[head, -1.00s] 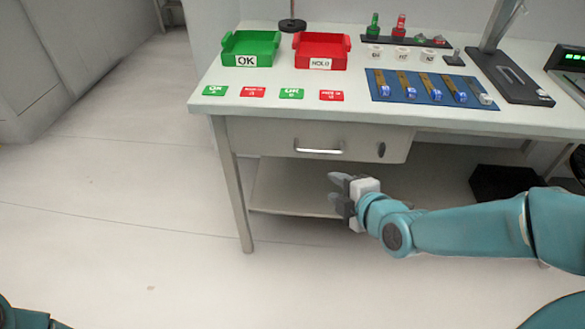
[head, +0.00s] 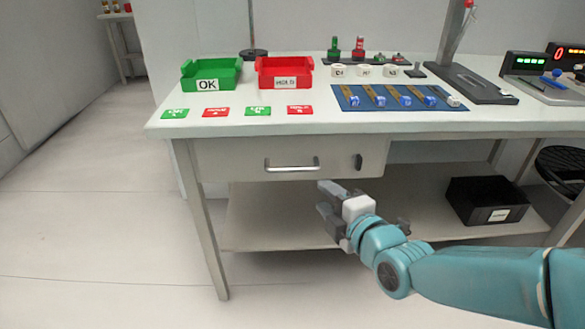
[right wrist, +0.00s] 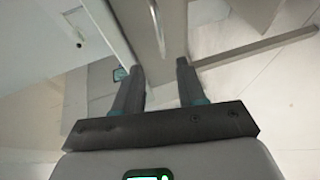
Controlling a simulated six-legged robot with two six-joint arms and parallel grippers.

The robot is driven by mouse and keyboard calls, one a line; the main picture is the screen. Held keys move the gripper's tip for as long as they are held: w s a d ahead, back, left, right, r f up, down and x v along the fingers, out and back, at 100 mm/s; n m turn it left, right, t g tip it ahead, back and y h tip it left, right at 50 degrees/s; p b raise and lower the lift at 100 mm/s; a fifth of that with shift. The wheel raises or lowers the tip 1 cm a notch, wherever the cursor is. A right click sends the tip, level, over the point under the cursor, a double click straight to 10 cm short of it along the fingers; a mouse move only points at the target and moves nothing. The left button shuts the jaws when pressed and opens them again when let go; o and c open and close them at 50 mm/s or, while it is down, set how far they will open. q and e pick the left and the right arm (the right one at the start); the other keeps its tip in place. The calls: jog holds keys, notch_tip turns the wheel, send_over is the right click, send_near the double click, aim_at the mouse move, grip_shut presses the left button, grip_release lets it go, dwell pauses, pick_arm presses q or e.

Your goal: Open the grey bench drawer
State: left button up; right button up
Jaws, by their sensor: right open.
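The grey bench drawer (head: 232,160) is shut under the tabletop, with a silver bar handle (head: 292,165) on its front and a dark oval piece to the right of the handle. My right gripper (head: 325,198) is open and empty, below and a little right of the handle, apart from it. In the right wrist view the handle (right wrist: 157,28) lies beyond and between the two open fingers (right wrist: 158,82). My left gripper is not in view.
The bench top (head: 300,123) holds a green OK tray (head: 211,75), a red HOLD tray (head: 285,74), small cards and a blue mat (head: 388,98). A black bin (head: 488,201) stands on the lower shelf (head: 260,225). The floor at left is clear.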

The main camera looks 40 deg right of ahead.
aim_at(295, 171)
jog(key=x, duration=1.5)
jog(key=shift+w+a, duration=0.1)
jog(key=shift+a, duration=0.05)
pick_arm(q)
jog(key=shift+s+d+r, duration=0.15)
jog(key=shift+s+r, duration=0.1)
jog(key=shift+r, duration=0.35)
pick_arm(e)
jog(key=shift+c, duration=0.3)
grip_shut()
